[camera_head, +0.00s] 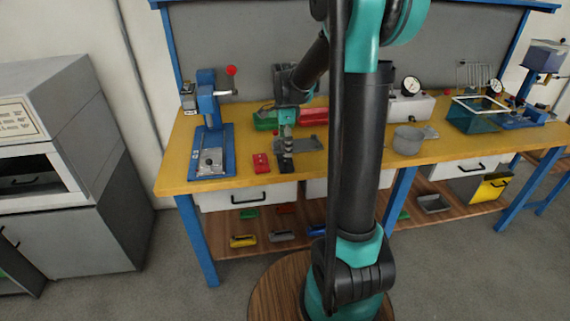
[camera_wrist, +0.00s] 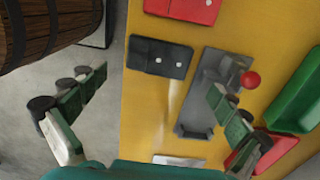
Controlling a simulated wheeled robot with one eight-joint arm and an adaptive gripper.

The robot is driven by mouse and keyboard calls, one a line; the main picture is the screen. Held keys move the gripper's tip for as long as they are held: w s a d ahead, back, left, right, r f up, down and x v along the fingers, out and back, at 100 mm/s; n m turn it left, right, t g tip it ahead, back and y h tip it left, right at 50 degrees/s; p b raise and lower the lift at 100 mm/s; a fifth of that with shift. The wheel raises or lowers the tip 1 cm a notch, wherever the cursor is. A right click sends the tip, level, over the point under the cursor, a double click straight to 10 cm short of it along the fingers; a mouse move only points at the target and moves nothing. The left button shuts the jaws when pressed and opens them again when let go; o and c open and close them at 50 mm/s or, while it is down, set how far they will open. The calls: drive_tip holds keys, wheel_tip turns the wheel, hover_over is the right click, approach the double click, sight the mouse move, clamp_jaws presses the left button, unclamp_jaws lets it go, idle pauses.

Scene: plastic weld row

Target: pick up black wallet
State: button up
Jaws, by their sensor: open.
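The black wallet (camera_wrist: 160,57) lies flat on the yellow bench top near its edge, with two pale dots on its face. In the head view the wallet (camera_head: 285,164) shows as a small dark patch below my gripper (camera_head: 287,143), partly hidden by it. In the wrist view my gripper (camera_wrist: 158,88) is open and empty. Its left finger is out over the floor past the bench edge, and its right finger is over a grey fixture. The wallet lies between and ahead of the fingertips, apart from both.
A red wallet-like item (camera_wrist: 183,9) lies beside the black one. The grey fixture (camera_wrist: 192,120) with a red knob (camera_wrist: 250,78) stands close on the other side. Green (camera_wrist: 297,92) and red bins are beyond. A blue press (camera_head: 211,140) stands left; a wooden barrel (camera_wrist: 45,30) is off the bench.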

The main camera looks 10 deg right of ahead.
sight(285, 161)
drive_tip(key=shift+s+f, duration=0.1)
drive_tip(key=shift+f, duration=2.95)
drive_tip(key=c, duration=1)
drive_tip(key=shift+r, duration=0.1)
wheel_tip(285, 161, up, 20)
